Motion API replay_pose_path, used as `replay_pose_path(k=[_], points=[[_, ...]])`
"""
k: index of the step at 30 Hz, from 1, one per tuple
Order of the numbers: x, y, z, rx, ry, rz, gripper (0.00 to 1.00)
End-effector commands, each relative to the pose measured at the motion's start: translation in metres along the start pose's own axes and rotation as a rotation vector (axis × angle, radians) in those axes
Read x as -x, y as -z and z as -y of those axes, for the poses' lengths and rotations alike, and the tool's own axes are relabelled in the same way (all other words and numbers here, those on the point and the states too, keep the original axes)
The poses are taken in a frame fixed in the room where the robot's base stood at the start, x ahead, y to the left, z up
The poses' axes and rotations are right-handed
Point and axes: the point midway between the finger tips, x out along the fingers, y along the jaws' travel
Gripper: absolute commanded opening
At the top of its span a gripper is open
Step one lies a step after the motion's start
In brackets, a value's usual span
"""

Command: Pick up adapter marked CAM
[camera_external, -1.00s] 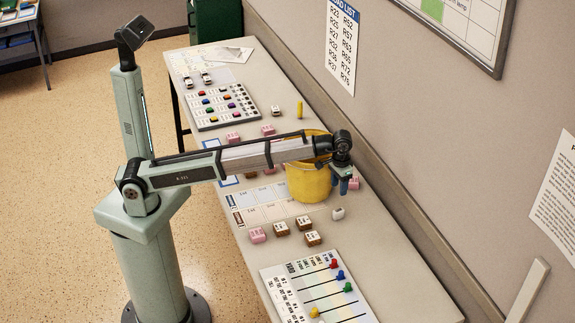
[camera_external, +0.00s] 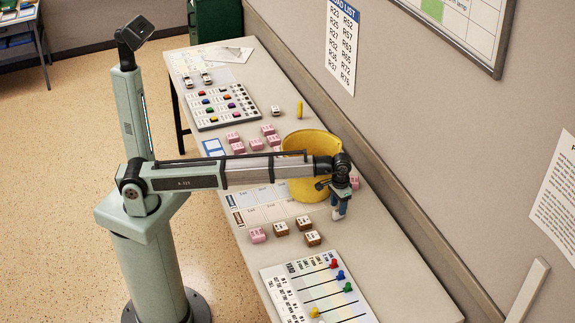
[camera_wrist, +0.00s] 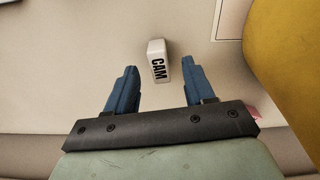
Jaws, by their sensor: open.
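The adapter marked CAM (camera_wrist: 157,60) is a small white block with black letters. In the external view my gripper (camera_external: 340,212) points down low over the table, right of the yellow bucket. The adapter is mostly hidden there behind the fingers.
A yellow bucket (camera_external: 308,188) stands close beside my gripper; it also fills the right of the wrist view (camera_wrist: 285,60). Brown-sided blocks (camera_external: 304,223) and a pink block (camera_external: 257,235) stand nearby. A board with coloured pegs (camera_external: 290,292) lies toward the front.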

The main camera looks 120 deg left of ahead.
Motion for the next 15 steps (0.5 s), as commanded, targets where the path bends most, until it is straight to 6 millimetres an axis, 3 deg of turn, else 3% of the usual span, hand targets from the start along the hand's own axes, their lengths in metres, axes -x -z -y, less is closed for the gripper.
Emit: replay_pose_path(k=[7, 15], points=[[-0.031, 0.002, -0.001, 0.0, -0.001, 0.0, 0.53], [-0.034, 0.002, -0.001, 0.0, -0.002, -0.001, 0.53]])
